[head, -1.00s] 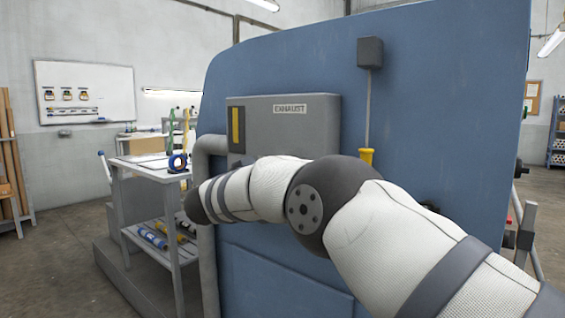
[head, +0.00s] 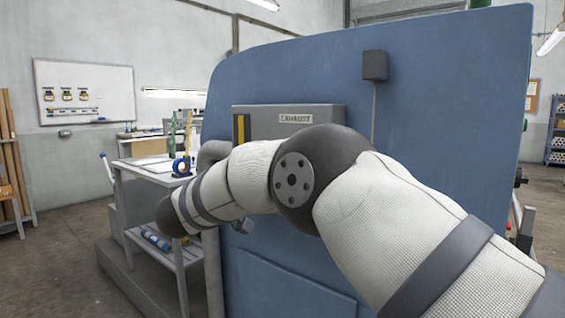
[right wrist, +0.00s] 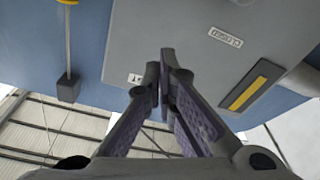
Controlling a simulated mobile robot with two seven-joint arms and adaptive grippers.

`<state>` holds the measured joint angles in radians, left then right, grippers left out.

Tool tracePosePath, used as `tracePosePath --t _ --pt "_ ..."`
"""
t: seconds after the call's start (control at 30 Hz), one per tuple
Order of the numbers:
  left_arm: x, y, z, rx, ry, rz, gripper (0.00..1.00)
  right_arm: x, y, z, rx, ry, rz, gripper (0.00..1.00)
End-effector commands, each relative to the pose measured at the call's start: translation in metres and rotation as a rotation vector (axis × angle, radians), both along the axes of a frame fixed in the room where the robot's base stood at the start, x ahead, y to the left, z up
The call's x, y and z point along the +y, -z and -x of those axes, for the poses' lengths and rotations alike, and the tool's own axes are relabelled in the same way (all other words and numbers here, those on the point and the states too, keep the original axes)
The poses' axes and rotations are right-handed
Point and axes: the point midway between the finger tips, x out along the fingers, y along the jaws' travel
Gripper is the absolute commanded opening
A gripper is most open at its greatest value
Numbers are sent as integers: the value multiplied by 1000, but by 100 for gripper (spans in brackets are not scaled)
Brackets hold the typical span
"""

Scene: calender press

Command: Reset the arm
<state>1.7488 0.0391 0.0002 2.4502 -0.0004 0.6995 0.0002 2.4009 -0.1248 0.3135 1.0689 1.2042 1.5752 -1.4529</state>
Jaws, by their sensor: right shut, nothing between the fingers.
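My right arm crosses the front of the blue machine (head: 440,120) in the head view, with its elbow raised in front of the grey exhaust box (head: 318,123). My right gripper (right wrist: 165,72) shows in the right wrist view with its fingertips together and nothing between them. The exhaust box (right wrist: 190,40) with its label and yellow strip lies beyond the fingertips there; I cannot tell how far. In the head view the right gripper is hidden or too unclear to make out. My left gripper is not in view.
A dark box (head: 375,65) with a cord is on the machine's panel. A whiteboard (head: 84,92) hangs on the back wall.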

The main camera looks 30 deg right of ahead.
Motion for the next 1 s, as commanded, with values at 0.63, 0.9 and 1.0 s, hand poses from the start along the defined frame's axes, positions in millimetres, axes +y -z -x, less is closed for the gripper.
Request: tracePosePath --t 0.63,0.9,1.0 --pt "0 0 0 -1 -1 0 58 20 3 9 0 0 0 0" --pt "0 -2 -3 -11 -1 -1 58 26 138 -10 158 -315 30 0" --pt "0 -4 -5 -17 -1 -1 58 34 236 8 301 -508 -53 0"
